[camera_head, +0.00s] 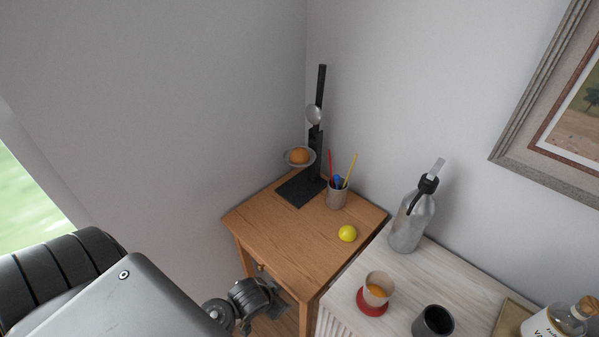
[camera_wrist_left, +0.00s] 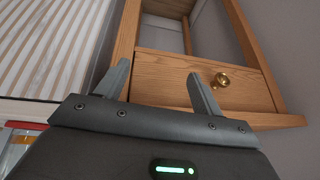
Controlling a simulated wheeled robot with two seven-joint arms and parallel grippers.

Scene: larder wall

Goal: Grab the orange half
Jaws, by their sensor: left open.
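In the head view my left arm reaches low in front of the table, well below the bowl. The orange half does not show in the left wrist view. My right gripper is out of view.
The wooden table (camera_head: 290,245) also bears a cup of pens (camera_head: 337,197) and a yellow lemon-like fruit (camera_head: 347,233). On the pale cabinet (camera_head: 395,268) stand a grey bottle (camera_head: 411,222), a glass on a red coaster (camera_head: 371,307) and a dark cup (camera_head: 434,323). The table's left front is clear.

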